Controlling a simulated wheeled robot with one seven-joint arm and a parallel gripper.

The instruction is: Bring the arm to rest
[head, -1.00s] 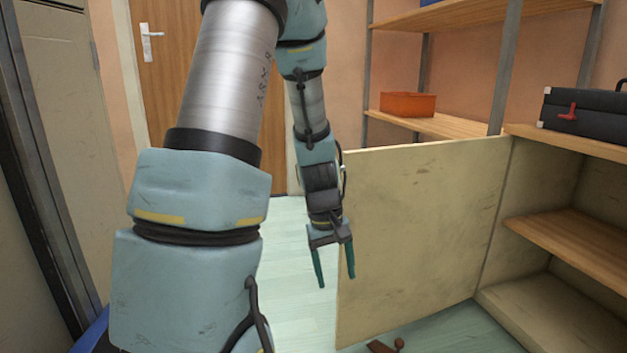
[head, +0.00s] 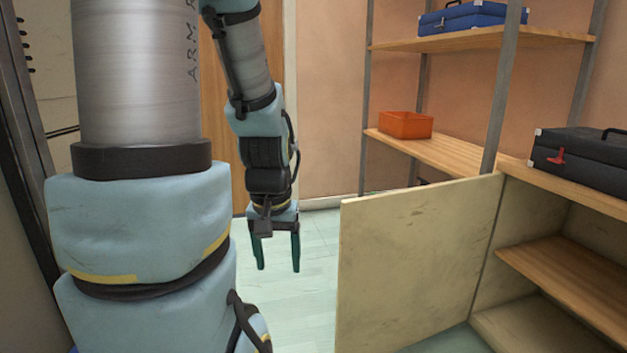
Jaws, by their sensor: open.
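My arm (head: 140,230) fills the left part of the head view, with its far links hanging down near the middle. My gripper (head: 278,268) points downward at the end of it. Its two dark green fingers are apart, with nothing between them. It hangs in front of the pale floor, to the left of the open cabinet door and apart from it.
An open plywood cabinet door (head: 415,265) stands right of my gripper, on a cabinet with shelves (head: 575,285). A black case (head: 585,158) lies on top. A metal-post rack behind holds an orange bin (head: 405,125) and a blue case (head: 472,17). Floor (head: 310,290) below my gripper is clear.

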